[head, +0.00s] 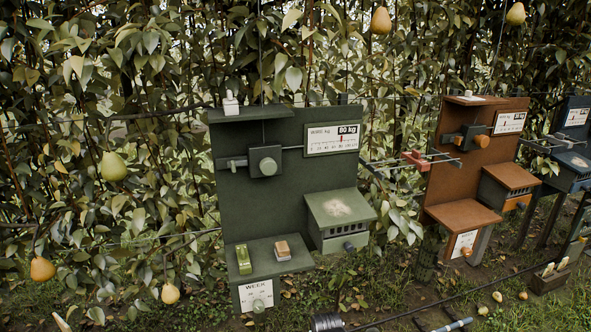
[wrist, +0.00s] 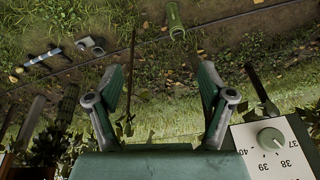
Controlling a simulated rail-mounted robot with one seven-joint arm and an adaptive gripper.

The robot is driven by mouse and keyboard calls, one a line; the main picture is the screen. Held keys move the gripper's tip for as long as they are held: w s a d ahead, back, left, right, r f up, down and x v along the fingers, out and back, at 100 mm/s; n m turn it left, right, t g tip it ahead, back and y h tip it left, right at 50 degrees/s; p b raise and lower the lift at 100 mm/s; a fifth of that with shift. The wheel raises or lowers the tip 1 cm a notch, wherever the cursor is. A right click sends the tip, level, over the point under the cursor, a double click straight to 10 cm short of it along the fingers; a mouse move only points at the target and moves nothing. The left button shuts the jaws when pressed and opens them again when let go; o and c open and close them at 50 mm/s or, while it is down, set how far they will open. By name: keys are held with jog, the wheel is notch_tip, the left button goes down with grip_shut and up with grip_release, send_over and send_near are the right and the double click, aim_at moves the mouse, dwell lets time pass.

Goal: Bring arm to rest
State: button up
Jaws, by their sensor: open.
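My gripper (wrist: 160,78) shows in the wrist view with its two dark green fingers spread wide apart. Nothing is between the fingers. Grass and bare soil lie beyond them. I cannot make out my gripper in the head view.
A green station (head: 288,180) with a knob, ledges and a gauge stands at centre in the head view. A brown station (head: 465,185) stands to its right. Pears, including a green one (head: 113,167), hang at left. A dial panel (wrist: 270,145) is close at right in the wrist view.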

jog(key=s+d+f+g, duration=0.3)
jog(key=s+f, duration=0.4)
jog(key=s, duration=0.5)
jog(key=s+d+f+g, duration=0.3)
jog(key=s+f, duration=0.3)
jog(key=s, duration=0.6)
jog(key=s+d+f+g, duration=0.4)
jog(key=s+f, duration=0.3)
jog(key=s, duration=0.6)
jog(key=shift+d+f+h, duration=0.15)
jog(key=shift+f+h, duration=0.15)
jog(key=shift+f, duration=0.05)
